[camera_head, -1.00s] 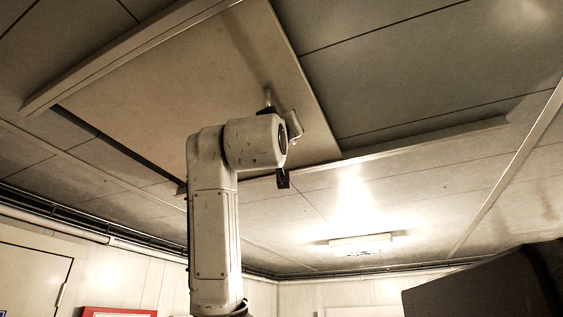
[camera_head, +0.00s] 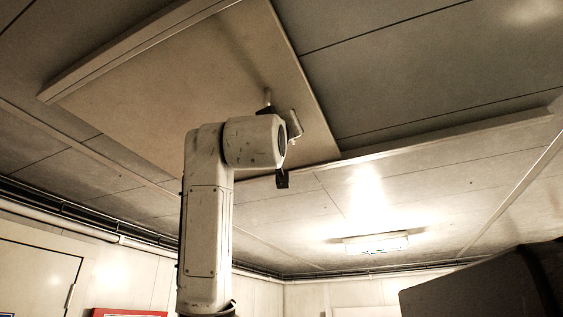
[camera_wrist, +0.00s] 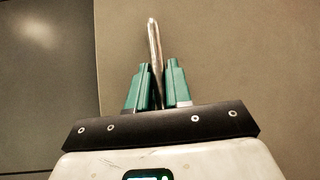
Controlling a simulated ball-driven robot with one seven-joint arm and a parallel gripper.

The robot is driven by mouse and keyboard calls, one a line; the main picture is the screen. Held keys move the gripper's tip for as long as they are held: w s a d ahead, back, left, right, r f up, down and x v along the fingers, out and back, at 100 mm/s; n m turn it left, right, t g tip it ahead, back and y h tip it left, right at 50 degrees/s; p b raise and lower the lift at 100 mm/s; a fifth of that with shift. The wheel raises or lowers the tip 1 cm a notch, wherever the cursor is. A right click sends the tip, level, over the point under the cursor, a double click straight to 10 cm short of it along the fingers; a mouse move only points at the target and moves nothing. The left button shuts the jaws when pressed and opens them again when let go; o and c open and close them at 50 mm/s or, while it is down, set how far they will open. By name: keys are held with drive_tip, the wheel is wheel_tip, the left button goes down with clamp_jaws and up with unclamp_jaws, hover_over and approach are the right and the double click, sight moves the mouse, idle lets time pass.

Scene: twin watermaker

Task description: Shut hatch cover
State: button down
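The hatch cover (camera_head: 165,85) is a flat beige panel overhead at the ceiling, between two long rails, in the head view. Near its right edge a pale metal handle (camera_head: 268,97) stands out from it. The handle also shows as a rod (camera_wrist: 154,45) in the wrist view. My gripper (camera_wrist: 156,85) has its two teal fingers on either side of this rod, close against it. In the head view the fingers are mostly hidden behind my wrist. The cover's surface fills most of the wrist view.
One rail (camera_head: 130,50) runs along the cover's upper left, another (camera_head: 450,137) on its right. A bright ceiling lamp (camera_head: 376,243) hangs beyond. A dark bulky object (camera_head: 480,285) is at lower right, a red box (camera_head: 128,313) at lower left.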

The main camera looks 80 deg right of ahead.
drive_tip(key=c, duration=1.2)
unclamp_jaws()
drive_tip(key=shift+w+n, duration=0.3)
drive_tip(key=shift+w, duration=0.15)
drive_tip(key=shift+o, duration=0.2)
drive_tip(key=shift+s, duration=0.15)
drive_tip(key=shift+a+f, duration=0.15)
drive_tip(key=shift+f, duration=0.05)
drive_tip(key=b+v, duration=0.4)
drive_tip(key=v, duration=0.6)
drive_tip(key=shift+b, duration=0.3)
drive_tip(key=shift+f, duration=0.1)
